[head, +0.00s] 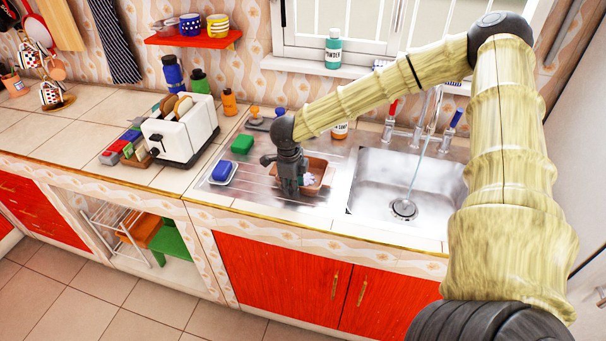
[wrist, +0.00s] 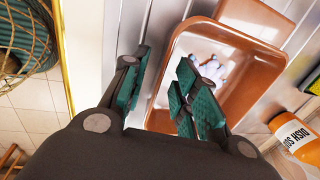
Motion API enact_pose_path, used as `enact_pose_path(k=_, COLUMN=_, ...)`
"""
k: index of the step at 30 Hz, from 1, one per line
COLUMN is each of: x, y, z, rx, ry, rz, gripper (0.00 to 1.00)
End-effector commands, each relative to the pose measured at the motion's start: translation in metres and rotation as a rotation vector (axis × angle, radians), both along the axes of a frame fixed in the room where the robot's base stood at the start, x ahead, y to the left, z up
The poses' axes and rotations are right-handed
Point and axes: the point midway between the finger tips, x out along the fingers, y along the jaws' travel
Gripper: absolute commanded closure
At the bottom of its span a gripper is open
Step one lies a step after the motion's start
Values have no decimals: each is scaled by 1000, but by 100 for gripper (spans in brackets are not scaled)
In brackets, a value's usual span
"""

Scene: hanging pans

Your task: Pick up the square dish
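The square dish (head: 319,170) is orange-brown and sits on the metal drainboard left of the sink. It also shows in the wrist view (wrist: 258,62), with a small whitish object (wrist: 208,70) inside it. My gripper (head: 291,189) is low at the dish's near left side and hides part of it. In the wrist view my gripper (wrist: 162,92) is open, with a gap between its green-padded fingers. The left finger is outside the dish's left rim and the right finger is over its inside. I cannot tell whether either finger touches the dish.
A blue sponge (head: 223,171) on a white holder and a green block (head: 242,144) are left of the dish. A white toaster (head: 180,130) stands farther left. The sink (head: 400,185) is at right. An orange soap bottle (wrist: 292,134) is close by the dish.

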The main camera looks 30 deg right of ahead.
Motion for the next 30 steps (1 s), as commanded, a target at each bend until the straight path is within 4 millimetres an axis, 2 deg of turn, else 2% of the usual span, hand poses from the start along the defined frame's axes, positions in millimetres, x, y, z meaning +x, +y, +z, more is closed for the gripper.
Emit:
enact_pose_path(k=6, x=1, y=-1, z=-12, rx=0, ry=0, rz=0, gripper=71)
enact_pose_path(k=14, x=1, y=-1, z=-13, rx=1, ry=-1, rz=0, gripper=71)
enact_pose_path(k=19, x=1, y=-2, z=-13, rx=0, ry=0, rz=0, gripper=100)
enact_pose_path(k=30, x=1, y=-2, z=-12, rx=1, ry=-1, rz=0, gripper=100)
